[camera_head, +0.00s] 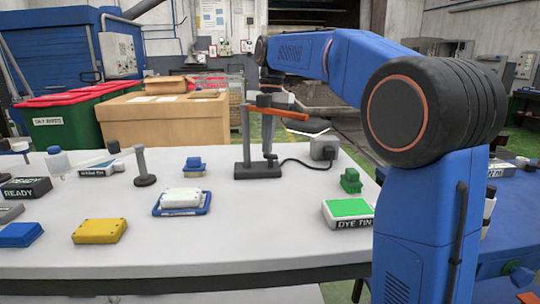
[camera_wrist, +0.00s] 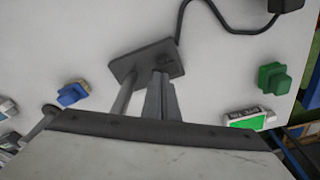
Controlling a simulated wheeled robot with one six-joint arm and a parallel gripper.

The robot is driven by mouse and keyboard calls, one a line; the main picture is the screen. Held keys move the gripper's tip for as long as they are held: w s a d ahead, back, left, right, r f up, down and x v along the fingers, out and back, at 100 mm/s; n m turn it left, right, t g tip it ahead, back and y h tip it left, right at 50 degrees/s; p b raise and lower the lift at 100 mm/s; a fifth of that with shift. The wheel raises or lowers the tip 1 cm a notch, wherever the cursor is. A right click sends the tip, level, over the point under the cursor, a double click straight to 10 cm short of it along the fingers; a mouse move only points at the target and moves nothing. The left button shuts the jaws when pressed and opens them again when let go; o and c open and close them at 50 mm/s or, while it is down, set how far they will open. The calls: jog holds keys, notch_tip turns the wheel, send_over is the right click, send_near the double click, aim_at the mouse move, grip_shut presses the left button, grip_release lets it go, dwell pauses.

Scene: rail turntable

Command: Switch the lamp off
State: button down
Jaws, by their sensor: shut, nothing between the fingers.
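The lamp (camera_head: 246,140) stands on the white table, with a dark flat base, a thin upright post and an orange bar (camera_head: 285,113) at the top. In the wrist view I look down on its base (camera_wrist: 125,66) and post (camera_wrist: 123,98). My gripper (camera_head: 270,155) points down beside the post, over the right part of the base. Its shut, empty fingers also show in the wrist view (camera_wrist: 160,76). I cannot tell whether the fingertips touch the base. A switch cannot be made out clearly, nor whether the lamp is lit.
A black cord (camera_wrist: 205,20) runs from the base to a grey box (camera_head: 323,147). A green block (camera_head: 351,181) and a green-topped dye tin (camera_head: 348,211) stand right. Left are a blue block (camera_head: 193,167), a tray (camera_head: 183,209) and a dark post (camera_head: 143,168). The table's front middle is bare.

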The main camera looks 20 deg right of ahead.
jog(key=shift+f, duration=0.4)
jog(key=shift+r, duration=0.1)
notch_tip(320, 180, up, 7)
dwell(1.2)
